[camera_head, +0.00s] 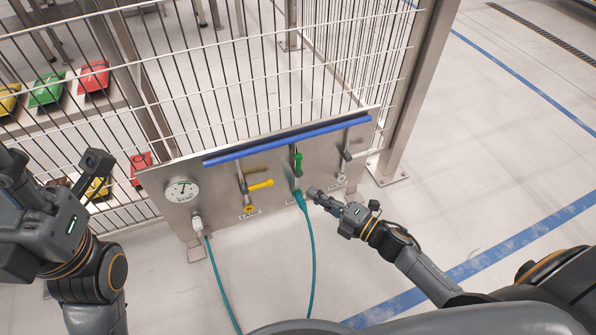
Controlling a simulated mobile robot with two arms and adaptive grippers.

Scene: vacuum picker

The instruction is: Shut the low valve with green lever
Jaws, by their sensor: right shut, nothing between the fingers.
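A green lever (298,163) stands upright on the middle pipe of the metal panel (222,178). Below it, a teal hose fitting (301,202) hangs at the panel's lower edge. My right gripper (314,192) is shut and empty, close to the right of this fitting; I cannot tell whether it touches. The lower part of the middle pipe and its label are partly hidden by the fitting and gripper. My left gripper (55,165) is open and empty at the far left, away from the panel.
The panel carries a gauge (182,189), a yellow lever (261,184), a grey lever (356,155) and a blue bar (287,139) along its top. Teal hoses (312,262) run down to the floor. A wire fence (250,75) stands behind. Floor to the right is clear.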

